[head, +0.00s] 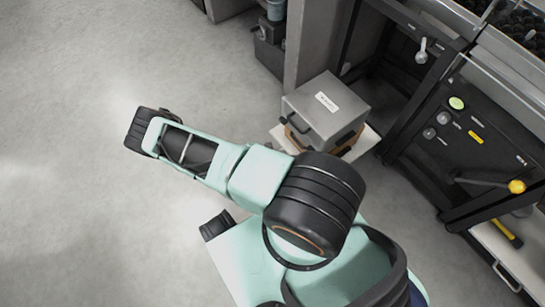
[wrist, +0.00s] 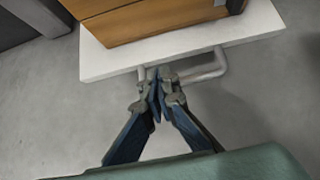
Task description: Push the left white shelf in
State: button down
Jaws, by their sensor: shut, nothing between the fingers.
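The left white shelf (head: 368,143) sticks out from under the bench in the head view, bearing boxes. In the wrist view its white board (wrist: 105,63) crosses the top, with a grey bar handle (wrist: 208,70) on its front edge. My gripper (wrist: 157,80) is shut and empty, its fingertips at the left part of the handle, close to the shelf's front edge. I cannot tell whether they touch. In the head view my arm hides part of the shelf, its handle and the gripper.
On the shelf are a grey metal box (head: 326,106) and a wooden box (wrist: 150,18). Another white shelf (head: 508,250) with a handle is at the lower right, bearing a yellow-handled tool (head: 508,234). A black panel with knobs (head: 470,130) stands at right. The floor at left is clear.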

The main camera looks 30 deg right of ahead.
jog(key=b+x, duration=0.1)
jog(key=x, duration=0.2)
jog(key=shift+d+f, duration=0.2)
jog(key=shift+d, duration=0.05)
